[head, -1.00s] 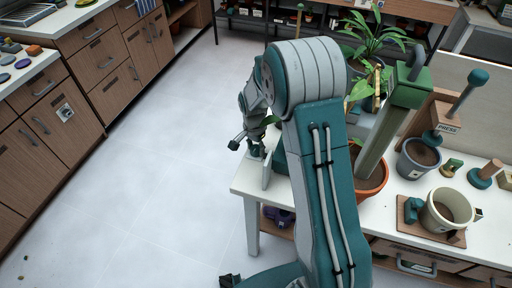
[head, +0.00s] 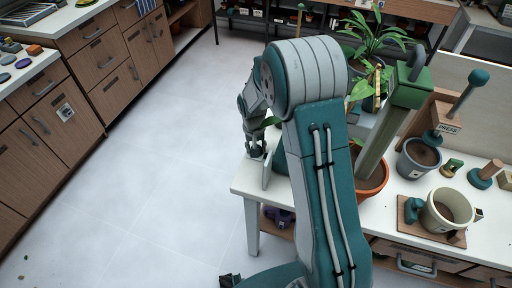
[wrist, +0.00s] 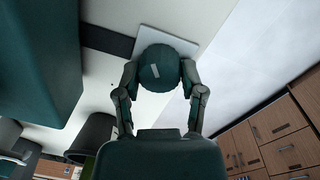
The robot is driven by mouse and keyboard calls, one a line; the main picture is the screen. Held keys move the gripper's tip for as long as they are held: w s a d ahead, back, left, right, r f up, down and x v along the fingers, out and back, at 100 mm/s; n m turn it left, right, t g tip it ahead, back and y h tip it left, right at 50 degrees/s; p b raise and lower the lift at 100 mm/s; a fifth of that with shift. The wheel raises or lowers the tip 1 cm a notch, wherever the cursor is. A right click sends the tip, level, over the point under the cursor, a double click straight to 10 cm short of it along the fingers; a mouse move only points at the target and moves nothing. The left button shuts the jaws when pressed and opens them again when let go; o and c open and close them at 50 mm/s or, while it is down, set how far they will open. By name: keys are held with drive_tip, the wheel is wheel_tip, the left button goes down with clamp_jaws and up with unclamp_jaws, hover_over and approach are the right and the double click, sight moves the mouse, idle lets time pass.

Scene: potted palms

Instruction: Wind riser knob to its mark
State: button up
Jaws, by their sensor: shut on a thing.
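The round dark teal knob (wrist: 158,75) fills the space between the two fingers of my gripper in the wrist view. A short pale stripe shows on its top face, tilted slightly from the view's vertical. My gripper (wrist: 159,72) is shut on the knob, one finger on each side. Behind the knob is a pale square plate (wrist: 184,46). In the head view my gripper (head: 257,151) points down at the table's left end, beside an upright pale plate (head: 267,168). My arm hides much of that spot. I cannot make out a target mark.
On the white table (head: 243,183) right of my arm stand a green post with a block head (head: 410,88), an orange pot (head: 373,182), a grey pot (head: 418,158) and a cream pot (head: 447,208). A leafy plant (head: 372,38) is behind. Open floor lies left.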

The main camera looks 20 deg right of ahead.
drive_tip(key=shift+f+n, duration=0.15)
drive_tip(key=shift+n, duration=0.15)
drive_tip(key=o, duration=1.2)
drive_tip(key=shift+c, duration=0.2)
drive_tip(key=shift+a, duration=0.1)
wheel_tip(320, 180, up, 12)
drive_tip(key=shift+a, duration=0.35)
drive_tip(key=shift+w, duration=0.1)
